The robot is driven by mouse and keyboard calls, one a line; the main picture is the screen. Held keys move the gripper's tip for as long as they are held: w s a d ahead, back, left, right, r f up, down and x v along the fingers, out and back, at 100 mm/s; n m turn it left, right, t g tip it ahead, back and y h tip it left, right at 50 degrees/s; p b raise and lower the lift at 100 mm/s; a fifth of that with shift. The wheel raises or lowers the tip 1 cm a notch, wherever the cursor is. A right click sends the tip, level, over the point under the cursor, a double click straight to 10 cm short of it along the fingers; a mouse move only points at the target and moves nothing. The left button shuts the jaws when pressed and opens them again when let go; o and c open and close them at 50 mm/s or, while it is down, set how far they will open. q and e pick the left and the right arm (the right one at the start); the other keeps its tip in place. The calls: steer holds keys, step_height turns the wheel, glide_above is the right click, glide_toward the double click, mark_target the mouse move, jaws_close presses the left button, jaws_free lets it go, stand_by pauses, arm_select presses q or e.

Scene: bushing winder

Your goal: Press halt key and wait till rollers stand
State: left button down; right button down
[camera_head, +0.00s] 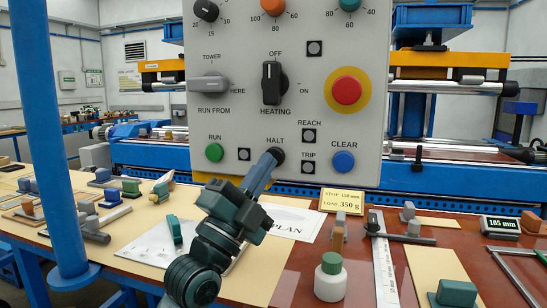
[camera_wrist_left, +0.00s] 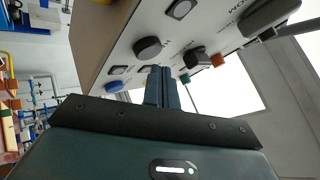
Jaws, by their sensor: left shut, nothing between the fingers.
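The dark round halt key (camera_head: 279,153) is low on the grey control panel (camera_head: 230,115), under the label HALT. It also shows in the left wrist view (camera_wrist_left: 148,48). My left gripper (camera_head: 270,161) reaches up to it from below, shut and empty, its tips over the key's lower left edge in the head view. In the wrist view the shut fingers (camera_wrist_left: 161,74) end close beside the key; whether they touch it I cannot tell. A silver roller (camera_head: 455,87) shows behind the panel at right; whether it turns cannot be told. My right gripper is not in view.
The green RUN key (camera_head: 214,152) is left of HALT, the blue CLEAR key (camera_head: 343,161) right, the red mushroom button (camera_head: 347,90) above right. Below stand a white bottle with green cap (camera_head: 330,280), a yellow sign (camera_head: 341,200) and small blocks. A blue post (camera_head: 50,140) rises at left.

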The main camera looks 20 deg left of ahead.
arm_select(q)
steer(key=s+p, duration=0.1)
steer(key=s, duration=0.3)
steer(key=shift+s+a, duration=0.1)
steer(key=shift+s, duration=0.3)
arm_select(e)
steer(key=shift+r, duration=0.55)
